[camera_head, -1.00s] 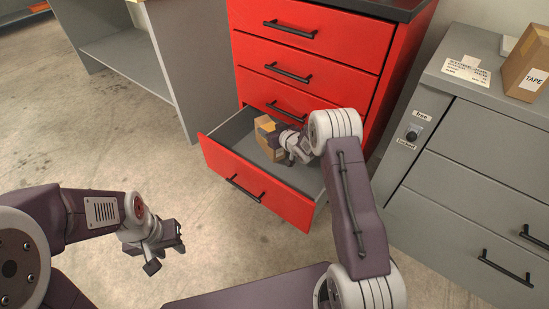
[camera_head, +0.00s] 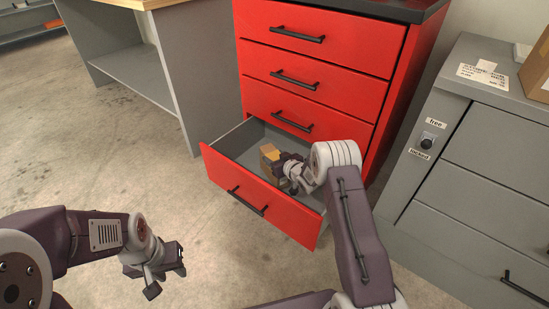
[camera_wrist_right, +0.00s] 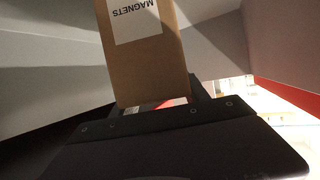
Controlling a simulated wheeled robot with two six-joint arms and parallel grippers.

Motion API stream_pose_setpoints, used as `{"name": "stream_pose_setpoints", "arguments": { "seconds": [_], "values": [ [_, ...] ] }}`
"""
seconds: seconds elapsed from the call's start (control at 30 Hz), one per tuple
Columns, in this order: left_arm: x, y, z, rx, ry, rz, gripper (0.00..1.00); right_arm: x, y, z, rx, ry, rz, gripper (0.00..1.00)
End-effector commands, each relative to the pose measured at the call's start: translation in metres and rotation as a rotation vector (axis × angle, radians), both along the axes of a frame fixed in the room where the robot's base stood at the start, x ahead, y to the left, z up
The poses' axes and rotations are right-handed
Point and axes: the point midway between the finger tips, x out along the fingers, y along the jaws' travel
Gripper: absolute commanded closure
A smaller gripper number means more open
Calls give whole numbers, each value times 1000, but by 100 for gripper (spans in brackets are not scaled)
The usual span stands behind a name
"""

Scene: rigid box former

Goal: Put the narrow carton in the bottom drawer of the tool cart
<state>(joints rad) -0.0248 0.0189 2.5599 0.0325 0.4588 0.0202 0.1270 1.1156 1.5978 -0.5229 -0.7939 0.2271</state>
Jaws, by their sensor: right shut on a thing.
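The narrow carton (camera_head: 268,154) is brown cardboard and is inside the open bottom drawer (camera_head: 258,196) of the red tool cart (camera_head: 325,70). In the right wrist view the carton (camera_wrist_right: 148,65) has a white label reading MAGNETS. My right gripper (camera_head: 281,162) is shut on the carton, down between the drawer walls; the arm hides part of it. Whether the carton touches the drawer floor cannot be told. My left gripper (camera_head: 170,275) is empty, low at the left, well away from the cart; its fingers look apart.
A grey cabinet (camera_head: 480,170) with a free/locked switch stands at the right, with a label sheet (camera_head: 483,74) and a cardboard box (camera_head: 537,75) on top. A grey bench (camera_head: 165,60) stands at the left. The floor in front is clear.

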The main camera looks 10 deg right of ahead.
Motion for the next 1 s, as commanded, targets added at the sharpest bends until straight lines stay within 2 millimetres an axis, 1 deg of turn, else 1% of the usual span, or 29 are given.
{"name": "stream_pose_setpoints", "arguments": {
  "seconds": [0.2, 0.27, 0.3, 0.37, 0.67, 0.77, 0.8, 0.83, 0.97, 1.0],
  "values": [
    [0, 0, -4, 0, 0, 0, 64, 1, 0, -6, 1, -3, 0, 100],
    [0, 0, -4, 0, 0, 0, 64, 1, 0, -5, 1, -3, 0, 100],
    [0, 0, -4, 0, 0, 0, 64, 0, 0, -6, 0, 0, 0, 42],
    [0, 0, -4, 0, 0, 0, 64, 0, 0, -6, 0, 0, 0, 26],
    [0, 0, -3, 0, 0, 0, 64, 0, 0, -5, 0, 0, 0, 26],
    [0, 0, 3, 0, 0, 0, 64, 0, 0, 4, 0, -2, 0, 26],
    [0, 0, 8, 0, 0, 0, 64, 0, 0, 12, 0, -2, 0, 26],
    [0, 0, 12, 0, 0, 0, 64, -4, -1, 14, 0, 1, 0, 26],
    [0, 0, 30, 0, 0, 0, 64, -31, -9, 26, 1, 3, -2, 26],
    [0, 0, 26, 0, 0, 0, 64, -40, -12, 25, 0, 3, -3, 26]
  ]
}}
